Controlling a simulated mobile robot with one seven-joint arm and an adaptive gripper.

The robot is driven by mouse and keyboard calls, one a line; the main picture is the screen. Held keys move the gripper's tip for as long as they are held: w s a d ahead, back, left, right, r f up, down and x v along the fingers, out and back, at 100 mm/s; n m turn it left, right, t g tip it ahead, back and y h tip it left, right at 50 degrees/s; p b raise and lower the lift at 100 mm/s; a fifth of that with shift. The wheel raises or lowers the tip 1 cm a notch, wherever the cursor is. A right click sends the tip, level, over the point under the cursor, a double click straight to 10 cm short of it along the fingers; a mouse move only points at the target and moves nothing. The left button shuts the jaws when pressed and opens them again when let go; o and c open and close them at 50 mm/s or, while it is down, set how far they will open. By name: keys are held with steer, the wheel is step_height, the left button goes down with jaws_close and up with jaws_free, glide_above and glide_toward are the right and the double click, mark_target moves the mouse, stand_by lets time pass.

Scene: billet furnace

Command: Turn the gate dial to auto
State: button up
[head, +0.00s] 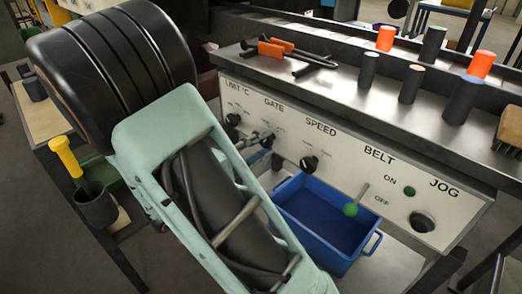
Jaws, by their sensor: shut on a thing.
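The control panel (345,170) carries labels for LIMIT °C, GATE, SPEED, BELT and JOG. The GATE label (274,105) is readable, but the small position marks around its dial are too small or covered to read. My gripper (262,138) shows only in part past my arm, at the panel below the GATE label. Its fingers are shut on the gate dial, which they mostly hide. I cannot tell which position the dial points to.
A belt lever with a green ball (350,209) sticks out at right. A blue bin (325,222) sits below the panel. Tongs (290,52) and several cylinders lie or stand on top.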

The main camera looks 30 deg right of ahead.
steer(key=shift+m, duration=0.3)
steer(key=o, duration=1.2)
steer(key=shift+c, duration=0.2)
steer(key=v, duration=1.2)
